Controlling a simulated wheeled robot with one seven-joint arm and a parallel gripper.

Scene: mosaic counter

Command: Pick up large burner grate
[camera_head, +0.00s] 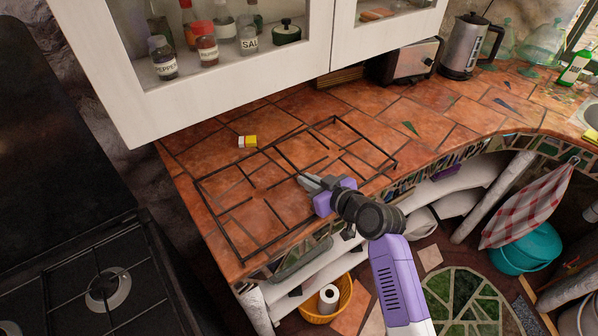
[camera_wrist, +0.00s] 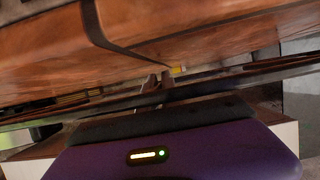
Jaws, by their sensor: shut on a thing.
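The large burner grate (camera_head: 218,229) is a thin black rectangular frame with cross bars. In the head view it lies over the front left of the tiled counter; I cannot tell whether it touches the tiles. My gripper (camera_head: 306,181) is at the middle of the grate, reaching in over the counter's front edge, and is shut on a bar of it. In the wrist view the grate (camera_wrist: 230,76) shows as dark bars crossing the picture. The gripper's fingertips (camera_wrist: 157,80) meet these bars near the middle. The fingers hide part of the grate.
A small yellow and white box (camera_head: 248,142) lies behind the grate. A wall cabinet (camera_head: 220,90) hangs low over the back. A toaster (camera_head: 408,62) and kettle (camera_head: 465,46) stand at the back right. The stove (camera_head: 85,285) is at left. Counter (camera_head: 440,112) right of the grate is mostly clear.

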